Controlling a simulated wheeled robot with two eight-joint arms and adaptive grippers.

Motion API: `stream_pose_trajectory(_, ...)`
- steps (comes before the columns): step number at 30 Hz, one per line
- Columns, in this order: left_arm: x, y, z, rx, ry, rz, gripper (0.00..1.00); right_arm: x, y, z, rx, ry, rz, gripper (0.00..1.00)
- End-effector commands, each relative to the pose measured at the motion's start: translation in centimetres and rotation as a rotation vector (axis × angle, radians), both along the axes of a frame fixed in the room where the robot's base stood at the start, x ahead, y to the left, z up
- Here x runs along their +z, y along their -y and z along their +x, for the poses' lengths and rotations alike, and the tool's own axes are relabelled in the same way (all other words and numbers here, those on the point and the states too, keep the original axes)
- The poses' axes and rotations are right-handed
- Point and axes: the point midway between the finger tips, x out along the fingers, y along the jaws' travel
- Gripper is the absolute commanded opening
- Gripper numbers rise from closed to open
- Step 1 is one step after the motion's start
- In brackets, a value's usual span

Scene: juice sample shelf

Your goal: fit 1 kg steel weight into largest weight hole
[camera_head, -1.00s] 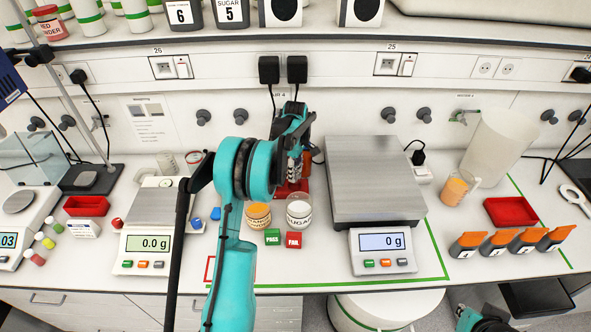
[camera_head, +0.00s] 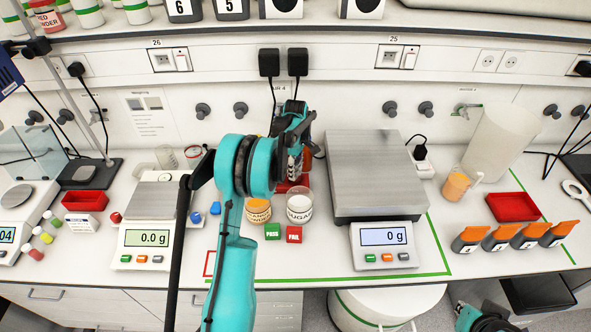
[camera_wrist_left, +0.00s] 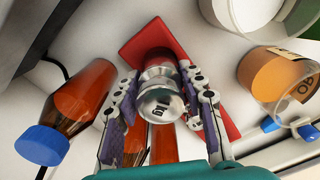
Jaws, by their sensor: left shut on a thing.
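In the left wrist view the steel weight (camera_wrist_left: 158,92), marked "1 k…", is held between the two fingers of my left gripper (camera_wrist_left: 160,103), which is shut on it. A red holder (camera_wrist_left: 152,40) lies behind the weight, and the weight hides its middle. No hole shows, so I cannot tell whether the weight is in one or above it. In the head view my left gripper (camera_head: 296,160) is over the red holder (camera_head: 283,186), which is mostly hidden by my arm. My right gripper (camera_head: 478,318) shows only partly at the bottom edge.
An orange-filled jar (camera_head: 258,208) and a sugar jar (camera_head: 299,207) stand in front of the holder. A large scale (camera_head: 372,175) stands to the right.

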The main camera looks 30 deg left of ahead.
Motion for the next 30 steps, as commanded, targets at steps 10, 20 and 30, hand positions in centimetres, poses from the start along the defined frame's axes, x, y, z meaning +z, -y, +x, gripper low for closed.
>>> stream_pose_trajectory(10,-0.4,0.0,0.0,0.000,0.000,0.000,0.00,-0.4,0.0,0.0,0.000,0.000,0.000,0.00)
stream_pose_trajectory(20,-1.0,0.0,0.0,0.000,0.000,0.000,0.00,-0.8,0.0,0.0,0.000,0.000,0.000,0.00)
stream_pose_trajectory(30,-1.7,0.0,0.0,0.000,0.000,0.000,0.00,-1.3,0.0,0.0,0.000,0.000,0.000,0.00)
